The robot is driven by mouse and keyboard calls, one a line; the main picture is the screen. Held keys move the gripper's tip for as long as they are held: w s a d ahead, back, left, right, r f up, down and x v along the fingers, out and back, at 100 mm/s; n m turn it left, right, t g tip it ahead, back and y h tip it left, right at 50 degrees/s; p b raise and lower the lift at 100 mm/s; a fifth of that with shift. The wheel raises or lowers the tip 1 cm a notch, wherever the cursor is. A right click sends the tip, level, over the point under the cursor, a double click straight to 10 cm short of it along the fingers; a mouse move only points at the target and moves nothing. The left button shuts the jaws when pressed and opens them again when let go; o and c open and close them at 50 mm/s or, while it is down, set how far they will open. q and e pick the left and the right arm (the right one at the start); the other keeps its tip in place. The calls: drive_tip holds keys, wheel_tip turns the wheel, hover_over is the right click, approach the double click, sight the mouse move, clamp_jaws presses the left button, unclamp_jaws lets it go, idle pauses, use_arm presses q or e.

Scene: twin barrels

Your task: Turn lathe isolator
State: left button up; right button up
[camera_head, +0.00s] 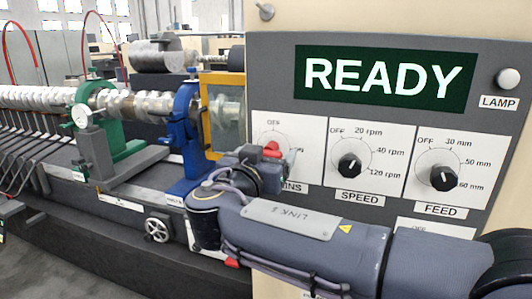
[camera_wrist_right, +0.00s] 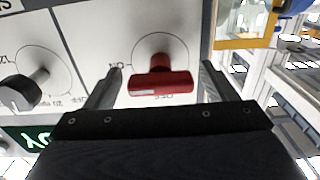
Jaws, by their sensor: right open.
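The lathe isolator is a red rotary handle (camera_head: 272,149) on the white MAINS plate, left of the SPEED dial. In the head view my right gripper (camera_head: 262,158) is in front of this plate and covers part of the handle and its label. In the right wrist view the red handle (camera_wrist_right: 161,84) is a short bar lying across between the two fingers of my right gripper (camera_wrist_right: 161,70). The fingers are open, with a gap on each side of the handle. OFF and ON marks show upside down beside it; which mark it points to is unclear. My left gripper is not in view.
The grey panel (camera_head: 270,80) carries a READY display (camera_head: 381,76), a LAMP button (camera_head: 508,79), a SPEED dial (camera_head: 349,165) and a FEED dial (camera_head: 443,178). The lathe with a green rest (camera_head: 100,135) and blue stand (camera_head: 188,125) is at left. A yellow-framed guard (camera_head: 207,88) stands close to the panel.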

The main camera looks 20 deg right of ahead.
drive_tip(key=shift+c, duration=0.2)
drive_tip(key=c, duration=0.9)
drive_tip(key=shift+c, duration=0.2)
